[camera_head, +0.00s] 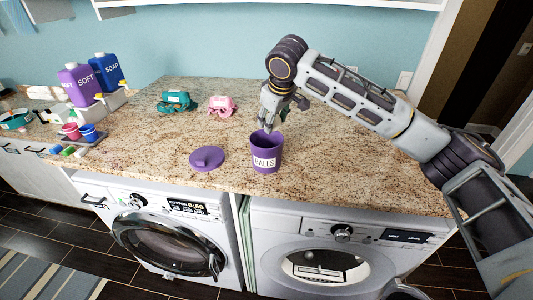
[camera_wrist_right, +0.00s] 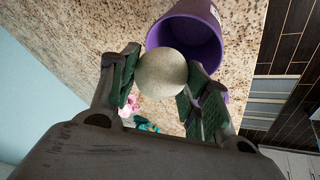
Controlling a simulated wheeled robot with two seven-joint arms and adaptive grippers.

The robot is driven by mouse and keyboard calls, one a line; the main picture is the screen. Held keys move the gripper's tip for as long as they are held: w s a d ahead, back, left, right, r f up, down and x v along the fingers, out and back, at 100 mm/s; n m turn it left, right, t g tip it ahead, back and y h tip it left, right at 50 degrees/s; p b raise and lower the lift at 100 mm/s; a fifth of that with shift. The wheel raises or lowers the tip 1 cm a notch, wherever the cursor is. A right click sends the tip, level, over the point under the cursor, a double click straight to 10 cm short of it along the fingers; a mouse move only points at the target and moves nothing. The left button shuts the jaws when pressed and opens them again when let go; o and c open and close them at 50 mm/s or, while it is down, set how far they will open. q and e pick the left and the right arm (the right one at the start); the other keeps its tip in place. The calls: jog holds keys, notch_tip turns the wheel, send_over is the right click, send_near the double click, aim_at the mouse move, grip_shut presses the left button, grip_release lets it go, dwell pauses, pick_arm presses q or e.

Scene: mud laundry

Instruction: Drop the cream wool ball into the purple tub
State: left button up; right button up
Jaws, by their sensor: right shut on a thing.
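The purple tub (camera_head: 265,154), labelled "BALLS", stands upright and open on the granite counter. In the right wrist view its open mouth (camera_wrist_right: 193,32) shows just beyond the ball. My right gripper (camera_head: 268,126) is just above and behind the tub's rim in the head view. It is shut on the cream wool ball (camera_wrist_right: 161,73), which sits between its green-padded fingers (camera_wrist_right: 158,95) in the wrist view. The ball cannot be made out in the head view. The purple lid (camera_head: 207,158) lies on the counter left of the tub. My left gripper is not in view.
A teal bundle (camera_head: 176,102) and a pink bundle (camera_head: 222,105) lie behind the lid. Purple SOFT (camera_head: 80,86) and blue SOAP (camera_head: 107,72) jugs stand at the left, with small cups in front. The counter (camera_head: 330,150) right of the tub is clear.

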jog(key=o, duration=1.1)
jog(key=shift+c, duration=0.2)
jog(key=v, duration=1.2)
jog(key=shift+w, duration=0.1)
dwell(0.4)
